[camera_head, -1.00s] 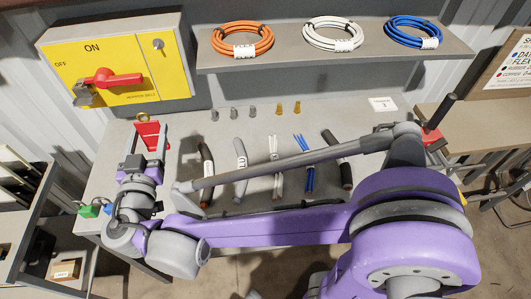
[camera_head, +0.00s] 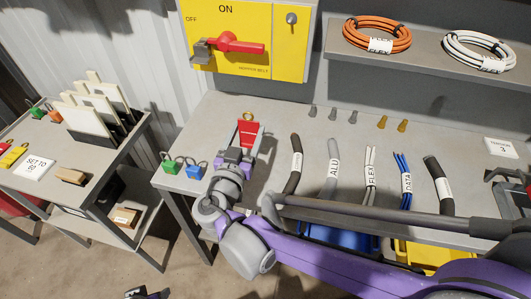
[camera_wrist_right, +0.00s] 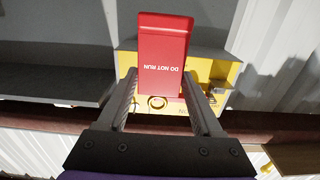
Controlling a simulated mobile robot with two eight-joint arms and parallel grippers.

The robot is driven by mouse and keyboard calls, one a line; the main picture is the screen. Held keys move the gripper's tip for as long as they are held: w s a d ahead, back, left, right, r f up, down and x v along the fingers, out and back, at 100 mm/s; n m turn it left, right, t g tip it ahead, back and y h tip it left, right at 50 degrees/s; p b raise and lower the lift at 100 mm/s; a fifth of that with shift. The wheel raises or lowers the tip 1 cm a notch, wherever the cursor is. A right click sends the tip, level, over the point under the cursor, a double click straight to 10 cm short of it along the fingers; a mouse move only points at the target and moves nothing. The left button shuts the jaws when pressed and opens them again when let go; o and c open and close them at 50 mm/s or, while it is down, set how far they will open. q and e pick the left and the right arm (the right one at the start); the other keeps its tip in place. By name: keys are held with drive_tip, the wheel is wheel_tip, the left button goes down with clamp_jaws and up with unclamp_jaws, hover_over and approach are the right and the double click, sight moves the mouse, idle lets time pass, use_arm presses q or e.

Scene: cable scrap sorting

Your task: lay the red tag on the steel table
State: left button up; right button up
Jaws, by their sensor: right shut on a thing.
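The red tag (camera_head: 249,131) shows upright at the tip of my right gripper (camera_head: 237,157), in front of the yellow switch panel. In the right wrist view the tag (camera_wrist_right: 162,60) reads "DO NOT RUN" upside down, between the two fingers of the right gripper (camera_wrist_right: 165,97), which is shut on it. The steel table (camera_head: 217,127) lies below and behind it; I cannot tell the gap between tag and table.
Green (camera_head: 170,165) and blue (camera_head: 193,169) padlocks sit at the table's left corner. Several cable pieces (camera_head: 333,165) lie right of the gripper, and small lugs (camera_head: 383,122) stand at the back. The switch box (camera_head: 245,44) rises behind. Bare table surrounds the tag's left.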

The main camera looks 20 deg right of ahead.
wheel_tip(320, 180, down, 8)
drive_tip(key=shift+f+b, duration=0.2)
drive_tip(key=shift+b, duration=1)
drive_tip(key=shift+r, duration=0.1)
drive_tip(key=o, duration=0.9)
drive_tip(key=shift+f, duration=0.2)
drive_tip(key=shift+c, duration=0.2)
drive_tip(key=o, duration=0.5)
drive_tip(key=shift+c, duration=0.2)
